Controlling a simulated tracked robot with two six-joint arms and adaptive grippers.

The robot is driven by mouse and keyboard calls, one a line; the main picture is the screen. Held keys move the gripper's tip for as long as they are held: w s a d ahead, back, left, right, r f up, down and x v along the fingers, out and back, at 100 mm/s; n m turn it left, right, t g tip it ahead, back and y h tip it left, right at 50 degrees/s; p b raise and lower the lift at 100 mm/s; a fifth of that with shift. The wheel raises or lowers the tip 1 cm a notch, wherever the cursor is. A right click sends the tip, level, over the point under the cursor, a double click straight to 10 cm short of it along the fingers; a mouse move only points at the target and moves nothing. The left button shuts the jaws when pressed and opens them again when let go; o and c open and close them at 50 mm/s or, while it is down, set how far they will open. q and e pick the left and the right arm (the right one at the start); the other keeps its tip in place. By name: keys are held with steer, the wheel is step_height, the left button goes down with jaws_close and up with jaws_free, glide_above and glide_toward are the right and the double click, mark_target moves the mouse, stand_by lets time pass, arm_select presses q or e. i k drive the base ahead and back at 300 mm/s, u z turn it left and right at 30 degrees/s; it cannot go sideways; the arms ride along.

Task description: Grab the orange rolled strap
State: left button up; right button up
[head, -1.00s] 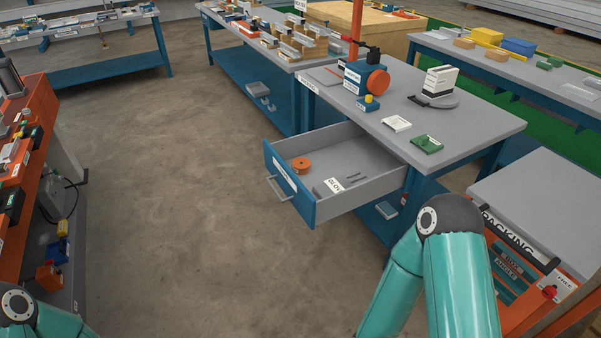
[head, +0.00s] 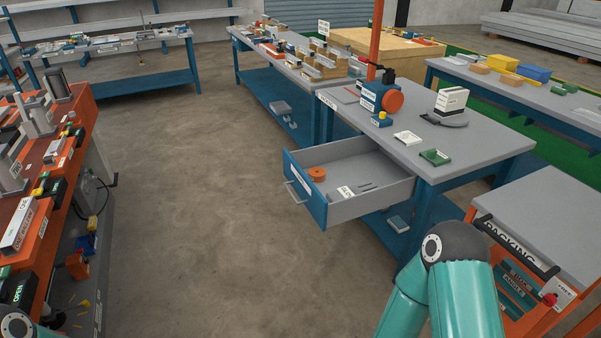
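The orange rolled strap (head: 317,173) lies in the open drawer (head: 372,204) of the grey-topped bench, near the drawer's blue front. It is a small round orange roll with a dark spot at its middle. A white label and small dark grey items lie on the drawer floor beside it. My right arm shows at the lower right, apart from the drawer, and its gripper is out of view. Only a small piece of my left arm shows at the lower left corner; its gripper is also out of view.
The bench top (head: 487,146) holds a blue machine with an orange disc (head: 391,102), a white box and small cards. A packing cart (head: 545,222) stands at the right. An orange workstation (head: 45,190) stands at the left. The floor before the drawer is clear.

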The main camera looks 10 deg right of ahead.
mark_target(317, 175)
steer(key=u, duration=0.3)
steer(key=i, duration=1.8)
steer(key=z, duration=0.6)
steer(key=k, duration=0.85)
steer(key=z, duration=0.2)
steer(key=i, duration=0.85)
steer(key=u, duration=0.05)
